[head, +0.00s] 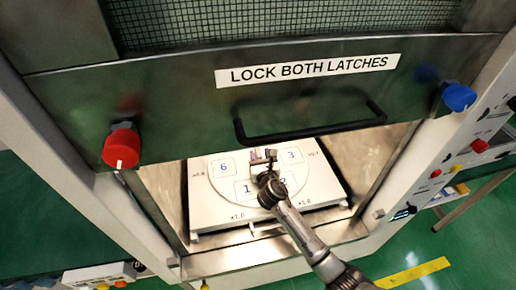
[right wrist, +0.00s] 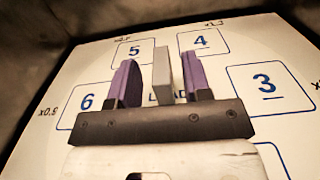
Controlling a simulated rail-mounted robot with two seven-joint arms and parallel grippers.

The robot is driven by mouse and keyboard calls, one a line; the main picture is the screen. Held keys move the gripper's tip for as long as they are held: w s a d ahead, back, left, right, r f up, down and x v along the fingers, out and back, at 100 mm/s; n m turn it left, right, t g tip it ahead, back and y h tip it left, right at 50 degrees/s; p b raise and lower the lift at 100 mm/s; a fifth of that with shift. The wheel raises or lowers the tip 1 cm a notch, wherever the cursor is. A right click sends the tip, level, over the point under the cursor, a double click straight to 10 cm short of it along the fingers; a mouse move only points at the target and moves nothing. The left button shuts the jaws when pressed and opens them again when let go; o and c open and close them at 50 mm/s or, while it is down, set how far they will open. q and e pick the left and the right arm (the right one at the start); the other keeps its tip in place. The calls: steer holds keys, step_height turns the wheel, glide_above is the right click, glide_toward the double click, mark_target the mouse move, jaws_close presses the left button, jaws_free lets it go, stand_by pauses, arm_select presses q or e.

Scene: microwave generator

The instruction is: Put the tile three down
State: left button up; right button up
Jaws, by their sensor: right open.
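My right gripper (head: 263,157) reaches over the white turntable plate inside the open chamber. In the right wrist view its purple fingers (right wrist: 158,70) are open. A plain grey upright tile (right wrist: 163,75) stands between them, with a gap visible on each side. I cannot tell how it rests on the plate. Square 3 (right wrist: 270,88) is bare, to the right of the gripper; in the head view it also shows (head: 291,156). My left gripper is not in view.
Squares 4 (right wrist: 202,41), 5 (right wrist: 134,51) and 6 (right wrist: 87,101) look bare. Square 1 (head: 246,190) lies near the front. The raised door (head: 300,90) with its black handle (head: 310,128) hangs above; metal walls flank the plate. A red knob (head: 121,148) and a blue knob (head: 458,97) stick out.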

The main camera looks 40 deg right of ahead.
steer(key=p+v, duration=0.1)
steer(key=v, duration=0.7)
steer(key=shift+s+a, duration=0.15)
steer(key=shift+s, duration=0.2)
